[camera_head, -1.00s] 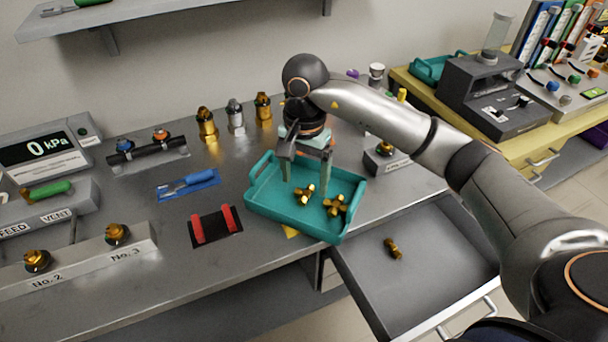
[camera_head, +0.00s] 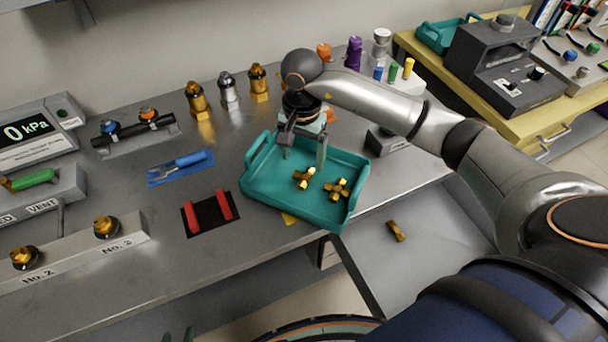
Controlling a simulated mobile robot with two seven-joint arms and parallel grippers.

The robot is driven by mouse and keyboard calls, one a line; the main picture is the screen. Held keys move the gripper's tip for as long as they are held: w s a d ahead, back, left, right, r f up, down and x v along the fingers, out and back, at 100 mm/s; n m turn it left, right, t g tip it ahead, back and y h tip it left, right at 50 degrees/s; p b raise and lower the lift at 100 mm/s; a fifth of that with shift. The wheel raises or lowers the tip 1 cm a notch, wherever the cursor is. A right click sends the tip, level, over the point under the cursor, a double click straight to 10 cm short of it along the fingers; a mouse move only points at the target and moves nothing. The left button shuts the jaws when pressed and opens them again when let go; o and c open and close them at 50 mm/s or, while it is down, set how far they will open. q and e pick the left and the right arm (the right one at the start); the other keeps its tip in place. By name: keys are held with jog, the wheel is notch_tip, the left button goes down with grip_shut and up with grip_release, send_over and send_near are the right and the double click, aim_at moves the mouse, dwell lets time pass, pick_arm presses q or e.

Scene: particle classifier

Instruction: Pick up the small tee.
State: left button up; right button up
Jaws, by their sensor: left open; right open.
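Two brass tees lie in the teal tray on the bench. The left tee (camera_head: 304,178) looks slightly smaller than the right tee (camera_head: 338,189), though I cannot be sure which is the small one. My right gripper (camera_head: 303,160) points down over the tray's back half, open and empty, its fingertips just behind and above the left tee. Only two greenish tips of my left gripper (camera_head: 178,336) show at the bottom edge, apart from each other and far from the tray.
The teal tray (camera_head: 257,190) has raised walls and handles. An open drawer (camera_head: 375,262) to its front right holds a brass fitting (camera_head: 396,231). Brass and silver fittings (camera_head: 229,92) stand behind.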

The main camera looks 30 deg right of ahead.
aim_at(302, 174)
jog(key=shift+f+p, duration=0.4)
jog(key=shift+f, duration=2.3)
grip_shut()
jog(key=shift+w, duration=0.1)
